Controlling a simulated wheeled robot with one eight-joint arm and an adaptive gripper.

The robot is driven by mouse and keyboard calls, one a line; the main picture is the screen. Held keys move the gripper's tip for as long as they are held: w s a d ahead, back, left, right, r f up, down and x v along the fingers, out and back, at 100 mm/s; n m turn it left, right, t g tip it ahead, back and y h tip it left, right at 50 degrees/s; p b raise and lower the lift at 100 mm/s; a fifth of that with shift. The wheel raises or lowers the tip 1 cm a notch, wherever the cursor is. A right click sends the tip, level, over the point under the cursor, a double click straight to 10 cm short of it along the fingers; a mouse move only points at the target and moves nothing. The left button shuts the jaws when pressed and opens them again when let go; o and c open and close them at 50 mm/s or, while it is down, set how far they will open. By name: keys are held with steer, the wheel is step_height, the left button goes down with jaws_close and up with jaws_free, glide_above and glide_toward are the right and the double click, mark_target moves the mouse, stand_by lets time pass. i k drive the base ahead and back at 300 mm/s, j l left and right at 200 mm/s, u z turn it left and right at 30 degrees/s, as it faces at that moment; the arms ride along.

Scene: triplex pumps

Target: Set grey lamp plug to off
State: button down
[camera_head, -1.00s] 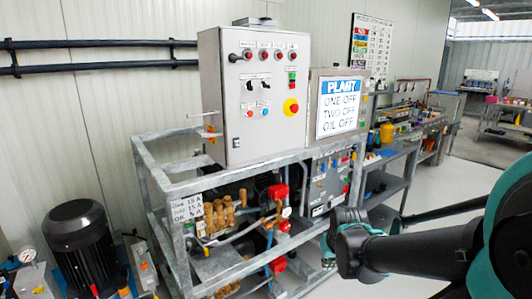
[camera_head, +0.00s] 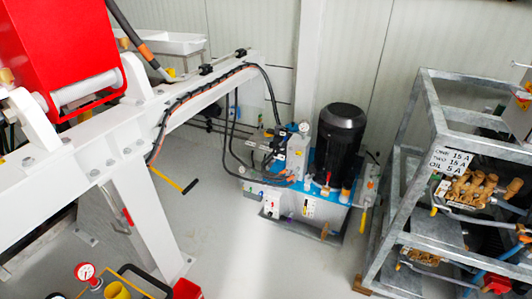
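I cannot make out a grey lamp plug in the current head view. The grey control cabinet seen earlier is out of frame, apart from a small grey edge at the far right. My gripper and arm are not in view.
A hydraulic unit with a black motor (camera_head: 341,140) stands by the wall. A white beam structure (camera_head: 150,215) with a red block (camera_head: 60,50) fills the left. Floor (camera_head: 240,250) between is clear.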

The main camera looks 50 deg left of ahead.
mark_target(277, 129)
steer(key=u, duration=1.8)
